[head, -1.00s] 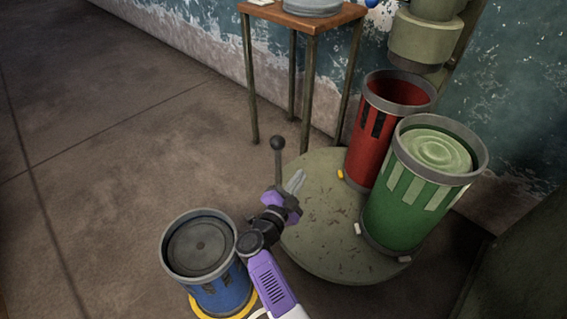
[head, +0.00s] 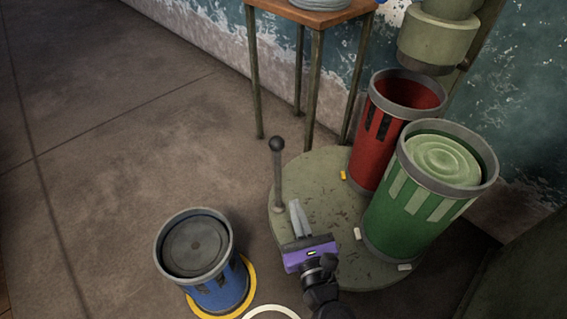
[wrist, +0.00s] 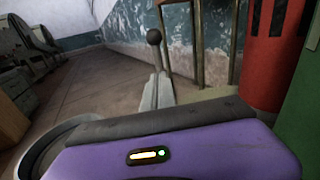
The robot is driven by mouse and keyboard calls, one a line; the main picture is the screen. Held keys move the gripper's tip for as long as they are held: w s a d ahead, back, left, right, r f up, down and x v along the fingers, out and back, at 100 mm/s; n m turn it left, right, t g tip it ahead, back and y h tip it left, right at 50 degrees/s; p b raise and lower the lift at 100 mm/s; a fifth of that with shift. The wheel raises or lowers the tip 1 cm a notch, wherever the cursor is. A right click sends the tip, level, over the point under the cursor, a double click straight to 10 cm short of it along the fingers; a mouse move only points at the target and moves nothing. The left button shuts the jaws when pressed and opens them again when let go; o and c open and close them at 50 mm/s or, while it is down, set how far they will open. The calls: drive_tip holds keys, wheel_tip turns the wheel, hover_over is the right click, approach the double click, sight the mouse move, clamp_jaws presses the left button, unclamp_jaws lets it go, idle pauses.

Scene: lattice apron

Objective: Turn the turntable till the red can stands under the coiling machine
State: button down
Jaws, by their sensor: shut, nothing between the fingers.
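The round grey-green turntable (head: 330,240) carries the red can (head: 372,150) at the back and the green can (head: 415,220) at the front right. The red can's mouth is open; the green can is filled with pale green coils. The coiling machine's round head (head: 437,40) hangs just above and behind the red can's rim; I cannot tell if they line up. An upright post with a dark ball knob (head: 277,144) stands at the turntable's left edge. My gripper (head: 294,204) is shut and empty, just right of the post. The red can shows in the wrist view (wrist: 273,65).
A blue can (head: 215,280) stands on a yellow ring at the front left. A wooden-topped table (head: 318,15) stands behind the turntable, near the peeling wall. Small yellow and white blocks sit on the turntable by the cans. The floor to the left is clear.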

approach(278, 158)
drive_tip(key=w, duration=0.4)
drive_tip(key=w+a, duration=0.1)
drive_tip(key=w, duration=0.2)
drive_tip(key=shift+a+b, duration=0.1)
drive_tip(key=shift+b, duration=0.3)
drive_tip(key=shift+s, duration=0.1)
